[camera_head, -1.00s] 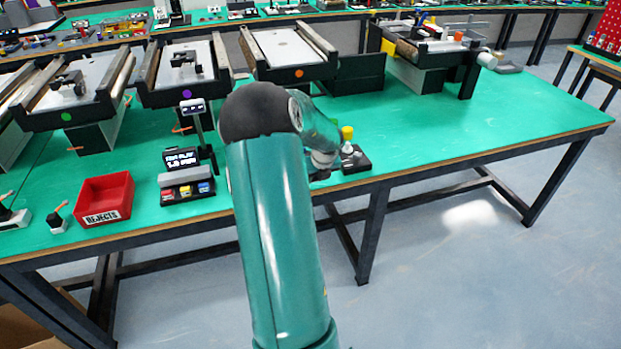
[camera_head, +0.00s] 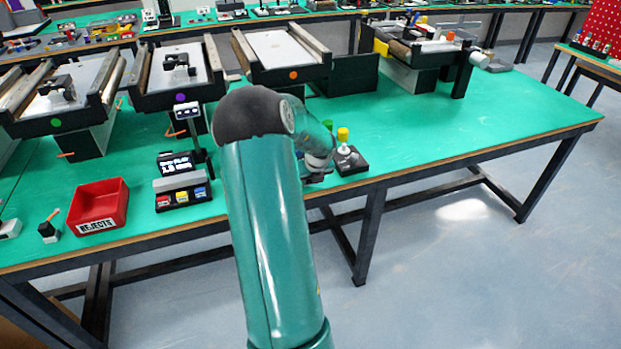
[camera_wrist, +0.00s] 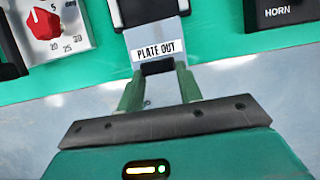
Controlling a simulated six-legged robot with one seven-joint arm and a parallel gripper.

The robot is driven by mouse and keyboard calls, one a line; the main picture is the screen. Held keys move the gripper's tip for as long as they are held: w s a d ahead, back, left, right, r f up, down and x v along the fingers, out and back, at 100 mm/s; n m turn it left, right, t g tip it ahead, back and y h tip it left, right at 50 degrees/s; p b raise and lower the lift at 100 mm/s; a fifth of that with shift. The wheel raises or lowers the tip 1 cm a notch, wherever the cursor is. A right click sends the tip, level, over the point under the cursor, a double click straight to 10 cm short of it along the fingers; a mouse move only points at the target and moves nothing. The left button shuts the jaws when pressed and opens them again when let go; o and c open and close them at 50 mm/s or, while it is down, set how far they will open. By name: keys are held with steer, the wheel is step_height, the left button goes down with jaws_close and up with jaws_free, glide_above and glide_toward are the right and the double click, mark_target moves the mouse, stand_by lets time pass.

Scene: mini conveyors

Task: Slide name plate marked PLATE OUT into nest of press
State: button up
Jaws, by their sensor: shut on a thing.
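The name plate (camera_wrist: 172,35) is a flat grey plate with a white label reading PLATE OUT, at the top centre of the wrist view. My gripper (camera_wrist: 157,69) is shut on the dark end of the plate just below the label, with a green finger on each side. The plate's far end meets a black-edged pale part (camera_wrist: 147,9) at the top edge of the picture. That part may belong to the press; I cannot tell how far the plate is in its nest. In the head view my arm hides the plate and the press.
A red dial (camera_wrist: 42,23) stands left and a black HORN box (camera_wrist: 285,12) right. The bench (camera_head: 470,130) is clear at right.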

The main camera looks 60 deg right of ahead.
steer(key=shift+x, duration=0.75)
steer(key=shift+w+d, duration=2.1)
steer(key=shift+w, duration=0.05)
steer(key=o, duration=1.1)
steer(key=shift+c, duration=0.2)
steer(key=shift+r, duration=0.1)
steer(key=v, duration=1.3)
steer(key=shift+r, duration=0.3)
steer(key=shift+s+a, duration=0.1)
steer(key=shift+a, duration=0.1)
